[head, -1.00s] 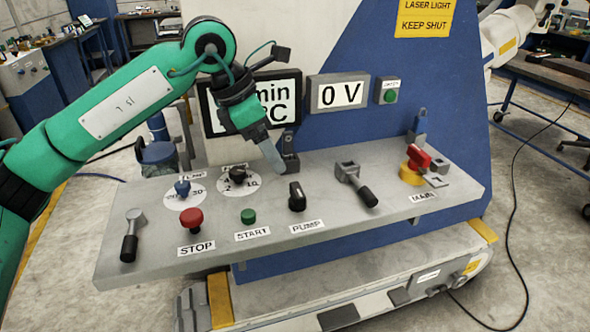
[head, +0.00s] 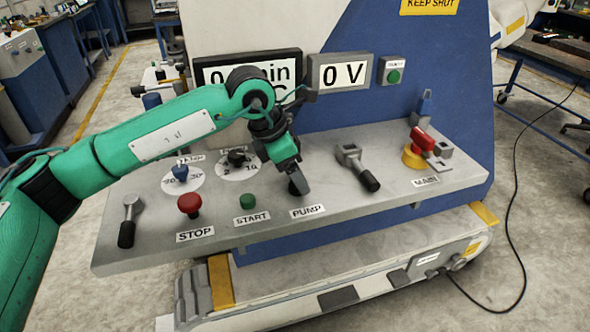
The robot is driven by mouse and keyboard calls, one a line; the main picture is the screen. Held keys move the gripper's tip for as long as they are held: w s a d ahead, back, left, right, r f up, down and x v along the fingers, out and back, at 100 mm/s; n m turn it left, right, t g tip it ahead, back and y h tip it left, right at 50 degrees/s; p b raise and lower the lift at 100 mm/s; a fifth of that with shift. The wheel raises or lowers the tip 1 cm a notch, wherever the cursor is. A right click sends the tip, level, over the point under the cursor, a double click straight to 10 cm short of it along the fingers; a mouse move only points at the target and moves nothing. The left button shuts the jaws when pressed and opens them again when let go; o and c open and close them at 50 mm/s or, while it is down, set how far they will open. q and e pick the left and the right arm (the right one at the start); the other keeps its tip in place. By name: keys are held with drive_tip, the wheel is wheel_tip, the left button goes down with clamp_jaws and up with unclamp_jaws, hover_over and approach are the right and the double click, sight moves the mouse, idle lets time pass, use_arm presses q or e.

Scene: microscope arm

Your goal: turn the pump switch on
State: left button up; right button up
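The control panel (head: 340,212) is a grey sloping shelf on the machine. The PUMP label (head: 308,211) is on its front edge, right of the green START button (head: 248,201). My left gripper (head: 298,184) points down at the pump switch, directly above that label. The gripper covers most or all of the black switch, so its position cannot be read. The fingers are at or around the switch; whether they grip it is unclear. My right gripper is not in view.
A red STOP button (head: 189,203) and a lever (head: 127,222) are on the left. Another lever (head: 358,168) is right of the gripper, then the red and yellow MAIN switch (head: 418,150). Displays (head: 340,74) stand behind. The panel between START and STOP is clear.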

use_arm(q)
drive_tip(key=shift+d+f, duration=0.1)
drive_tip(key=shift+f, duration=0.3)
drive_tip(key=c, duration=1)
